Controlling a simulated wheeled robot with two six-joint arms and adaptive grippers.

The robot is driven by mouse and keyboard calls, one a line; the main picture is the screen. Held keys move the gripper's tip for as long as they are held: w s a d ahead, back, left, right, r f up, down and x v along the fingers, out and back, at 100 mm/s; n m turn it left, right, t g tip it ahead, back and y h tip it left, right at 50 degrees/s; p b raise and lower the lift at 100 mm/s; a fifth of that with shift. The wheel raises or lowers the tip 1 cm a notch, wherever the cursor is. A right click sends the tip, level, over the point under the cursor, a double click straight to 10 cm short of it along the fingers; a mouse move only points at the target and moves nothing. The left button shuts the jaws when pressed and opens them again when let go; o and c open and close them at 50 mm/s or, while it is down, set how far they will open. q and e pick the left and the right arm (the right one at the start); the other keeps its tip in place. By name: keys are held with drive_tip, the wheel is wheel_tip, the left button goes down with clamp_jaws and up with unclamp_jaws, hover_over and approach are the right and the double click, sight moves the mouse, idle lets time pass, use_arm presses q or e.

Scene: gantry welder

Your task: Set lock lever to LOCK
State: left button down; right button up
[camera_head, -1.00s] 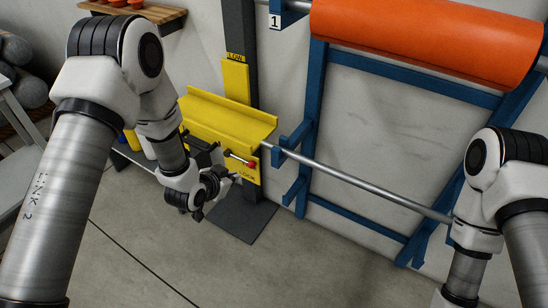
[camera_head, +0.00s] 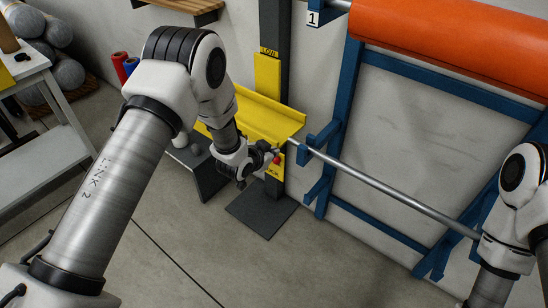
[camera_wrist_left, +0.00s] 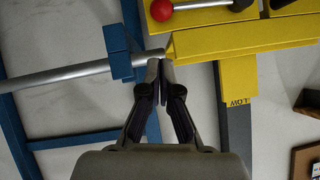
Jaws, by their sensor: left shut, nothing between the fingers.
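In the head view the knob (camera_head: 276,160) shows just right of my left gripper (camera_head: 262,155), by a yellow plate (camera_head: 275,172) with small lettering. My left gripper (camera_wrist_left: 160,66) is shut and empty. Its fingertips appear below the knob in the wrist view, near the end of a yellow channel (camera_wrist_left: 245,40); contact cannot be told. My left wrist hides most of the lever in the head view. My right gripper is out of view.
A steel bar (camera_head: 385,190) runs right from the yellow channel (camera_head: 262,118) along a blue rack (camera_head: 345,110). An orange roll (camera_head: 450,45) hangs above. A dark post (camera_head: 273,30) stands on a floor plate (camera_head: 262,212). The front floor is clear.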

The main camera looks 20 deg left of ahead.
use_arm(q)
drive_tip(key=f, duration=0.1)
drive_tip(key=w+f, duration=0.1)
drive_tip(key=f, duration=0.1)
drive_tip(key=w+f, duration=0.1)
drive_tip(key=shift+w+a+f, duration=0.1)
drive_tip(key=shift+f, duration=0.25)
drive_tip(key=shift+f, duration=0.1)
